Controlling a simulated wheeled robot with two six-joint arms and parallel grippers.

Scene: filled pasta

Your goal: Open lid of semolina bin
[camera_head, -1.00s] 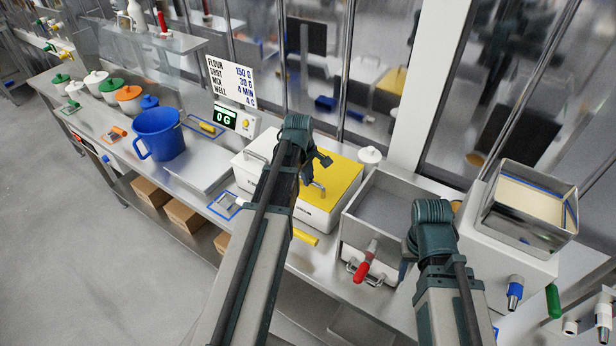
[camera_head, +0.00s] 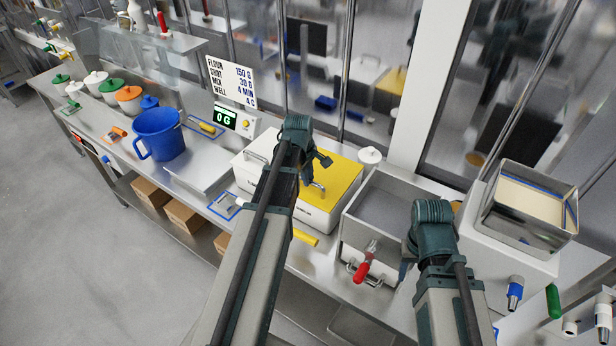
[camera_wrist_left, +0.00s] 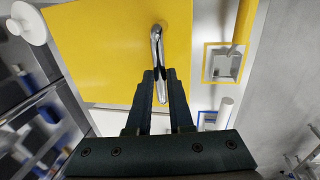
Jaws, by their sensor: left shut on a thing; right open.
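The bin with the flat yellow lid (camera_head: 343,184) stands on the steel counter in the head view; the lid lies flat on its white body (camera_head: 316,218). A small label on the front is too small to read. The lid's metal handle (camera_wrist_left: 156,45) stands up in the left wrist view. My left gripper (camera_wrist_left: 160,78) is shut on that handle from above. In the head view my left arm partly hides the lid and the left gripper (camera_head: 322,162). My right gripper (camera_head: 405,263) is open, beside the steel bin, its fingers mostly hidden by the wrist.
A white-lidded bin (camera_head: 245,168) stands left of the yellow lid. An open steel bin (camera_head: 395,205) with a red-handled tool (camera_head: 365,264) is to the right. A blue bucket (camera_head: 160,135) and a scale display (camera_head: 226,117) stand further left. A white-knobbed lid (camera_head: 370,156) lies behind.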

